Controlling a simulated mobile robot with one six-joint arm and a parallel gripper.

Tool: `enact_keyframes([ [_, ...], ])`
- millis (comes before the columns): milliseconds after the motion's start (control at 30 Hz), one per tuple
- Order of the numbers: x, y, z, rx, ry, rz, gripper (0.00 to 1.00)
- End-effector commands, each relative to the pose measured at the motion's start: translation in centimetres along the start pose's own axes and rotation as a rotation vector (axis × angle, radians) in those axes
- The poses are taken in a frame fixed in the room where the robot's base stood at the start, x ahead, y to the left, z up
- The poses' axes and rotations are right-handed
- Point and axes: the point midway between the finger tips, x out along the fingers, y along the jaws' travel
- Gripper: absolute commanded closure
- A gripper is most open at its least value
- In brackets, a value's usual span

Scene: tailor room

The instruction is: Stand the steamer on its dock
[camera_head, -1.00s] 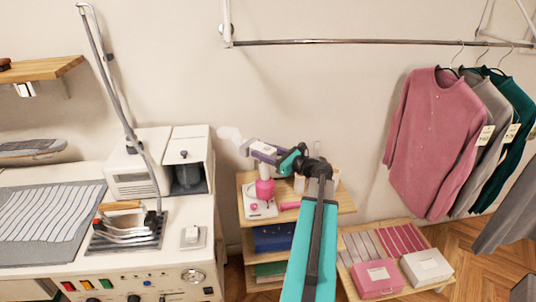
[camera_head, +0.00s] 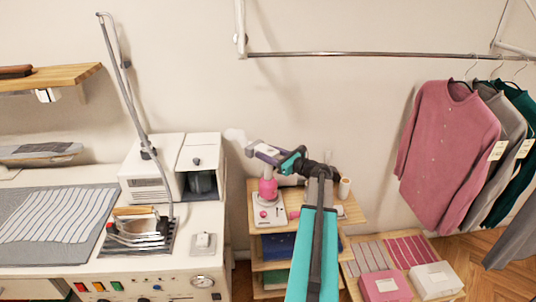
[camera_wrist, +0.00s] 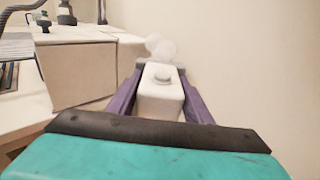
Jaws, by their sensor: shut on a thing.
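My gripper (camera_head: 268,153) has its purple fingers shut on the steamer. The steamer's white upper body with a grey button lies between the fingers in the wrist view (camera_wrist: 161,95). In the head view its pink lower part (camera_head: 268,187) hangs down below the fingers. A pale puff of steam shows at its far end. The dock (camera_head: 269,213), a white base with a pink knob, lies on the shelf top directly beneath the pink part. The steamer looks upright. I cannot tell whether its bottom touches the dock.
The wooden shelf (camera_head: 352,214) also carries a small spool (camera_head: 345,187) and other small items. A white machine table (camera_head: 180,262) with a boxy unit (camera_head: 150,170) stands to the left. Garments (camera_head: 450,140) hang at right above a low bench with boxes (camera_head: 381,286).

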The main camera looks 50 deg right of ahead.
Motion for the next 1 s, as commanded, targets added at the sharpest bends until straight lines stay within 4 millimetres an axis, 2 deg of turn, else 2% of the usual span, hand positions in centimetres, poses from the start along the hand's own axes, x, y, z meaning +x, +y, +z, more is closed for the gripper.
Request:
enact_keyframes([
  [267, 0.3, -0.3, 0.3, 0.001, -0.005, 0.000, 1.00],
  [433, 1.3, -0.8, 0.3, 0.001, -0.005, -0.001, 1.00],
  [800, 1.3, -0.7, -2.5, 0.002, -0.004, -0.001, 1.00],
  [1000, 1.3, -0.7, -3.2, 0.001, -0.005, -0.001, 1.00],
])
